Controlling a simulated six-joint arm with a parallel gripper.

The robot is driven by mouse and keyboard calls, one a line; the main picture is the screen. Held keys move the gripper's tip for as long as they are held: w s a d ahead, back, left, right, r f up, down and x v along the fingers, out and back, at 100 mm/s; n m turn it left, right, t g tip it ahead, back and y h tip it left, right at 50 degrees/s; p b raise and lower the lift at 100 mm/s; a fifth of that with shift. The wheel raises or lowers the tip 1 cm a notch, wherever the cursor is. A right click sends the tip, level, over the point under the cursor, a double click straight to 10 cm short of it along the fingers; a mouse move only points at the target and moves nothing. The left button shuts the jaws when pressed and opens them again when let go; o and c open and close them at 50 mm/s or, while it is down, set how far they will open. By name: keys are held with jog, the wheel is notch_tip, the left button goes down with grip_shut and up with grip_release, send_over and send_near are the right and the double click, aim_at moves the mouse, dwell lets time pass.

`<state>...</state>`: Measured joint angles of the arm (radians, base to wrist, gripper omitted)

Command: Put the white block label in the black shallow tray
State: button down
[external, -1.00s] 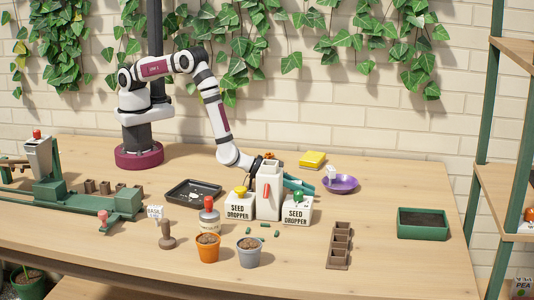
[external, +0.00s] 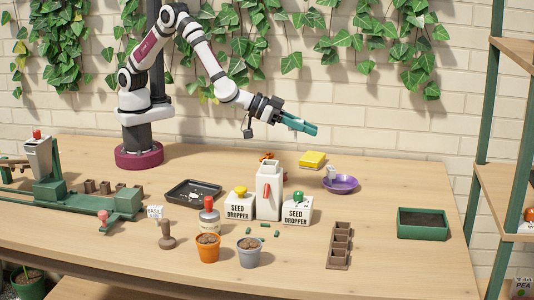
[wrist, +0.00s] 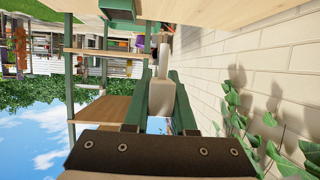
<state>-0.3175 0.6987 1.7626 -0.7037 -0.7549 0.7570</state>
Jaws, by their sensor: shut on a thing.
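My gripper (external: 300,124) is raised above the table at the back, its green fingers pointing right and slightly down. In the wrist view the fingers (wrist: 161,105) are shut on a pale block-shaped thing with a narrower upper part, which I take for the white block label (wrist: 175,97). The external view does not show it clearly between the fingers. The black shallow tray (external: 179,199) lies on the table left of the seed droppers, well left of and below my gripper. Small pale bits lie in it.
A purple saucer (external: 342,188) holds a small white piece (external: 331,172). A tall white container (external: 268,192) stands between two seed droppers (external: 239,204) (external: 297,210). A red-topped bottle (external: 209,217), pots (external: 208,249) and a yellow sponge-like block (external: 312,160) stand around.

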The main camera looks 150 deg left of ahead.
notch_tip(320, 180, up, 6)
jog(key=s+d, duration=0.3)
jog(key=d, duration=1.6)
jog(key=s+d, duration=1.5)
jog(key=s, duration=0.3)
send_over(203, 197)
jog(key=shift+m+h, duration=0.4)
notch_tip(203, 197, down, 19)
jog(key=shift+s+r, duration=0.15)
jog(key=shift+t, duration=0.3)
notch_tip(203, 197, down, 4)
jog(key=shift+f, duration=0.1)
jog(key=shift+f, duration=0.1)
